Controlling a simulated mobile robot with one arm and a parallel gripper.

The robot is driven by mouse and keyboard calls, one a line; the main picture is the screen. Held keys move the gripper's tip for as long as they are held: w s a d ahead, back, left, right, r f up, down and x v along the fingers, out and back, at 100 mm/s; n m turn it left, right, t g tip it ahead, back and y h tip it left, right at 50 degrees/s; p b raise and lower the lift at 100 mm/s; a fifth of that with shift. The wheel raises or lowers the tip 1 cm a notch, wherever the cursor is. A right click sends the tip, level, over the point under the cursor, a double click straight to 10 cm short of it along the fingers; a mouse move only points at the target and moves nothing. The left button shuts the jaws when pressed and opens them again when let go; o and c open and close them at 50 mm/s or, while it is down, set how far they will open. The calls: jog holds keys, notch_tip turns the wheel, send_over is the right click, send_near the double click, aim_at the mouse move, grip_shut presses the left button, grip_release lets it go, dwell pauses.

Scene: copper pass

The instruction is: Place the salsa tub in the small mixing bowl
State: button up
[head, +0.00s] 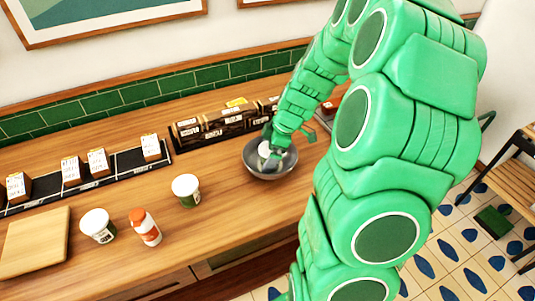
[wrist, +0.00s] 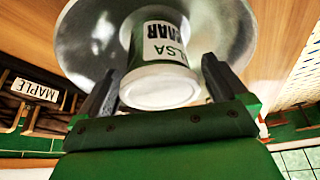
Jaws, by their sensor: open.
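The small mixing bowl (head: 284,165) is a grey metal bowl on the counter, below the end of my arm; its shiny inside (wrist: 92,35) fills the upper part of the wrist view. The salsa tub (wrist: 160,55), white and green with dark lettering, is within the bowl's outline, and its pale end (head: 264,149) shows in the head view. My gripper (wrist: 157,72) is open, with one finger on each side of the tub and apparent gaps beside it. In the head view my gripper (head: 272,138) partly covers the bowl and tub. Whether the tub touches the bowl's bottom is hidden.
Two similar white-lidded tubs (head: 186,190) (head: 97,225) and an orange-capped bottle (head: 145,227) stand left of the bowl. A cutting board (head: 35,241) lies at far left. Dark boxes (head: 225,121) and a black rack (head: 122,164) with small cartons line the back.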

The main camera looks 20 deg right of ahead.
jog(key=v, duration=1)
jog(key=shift+d+r, duration=0.1)
jog(key=shift+r, duration=0.2)
jog(key=shift+s+r, duration=0.15)
jog(key=shift+r, duration=0.3)
jog(key=s+a+r+m+g+h, duration=0.15)
jog(key=s+a+m, duration=0.25)
jog(key=s+a, duration=0.45)
jog(key=s+a+r+m+g+h, duration=0.1)
jog(key=s+a+r+m+g, duration=0.15)
jog(key=s+a+m, duration=0.6)
jog(key=s+d+h, duration=0.1)
jog(key=s+d, duration=0.1)
jog(key=s, duration=0.9)
jog(key=shift+s+r+m+h, duration=0.25)
jog(key=shift+m+h, duration=0.1)
jog(key=shift+m, duration=0.1)
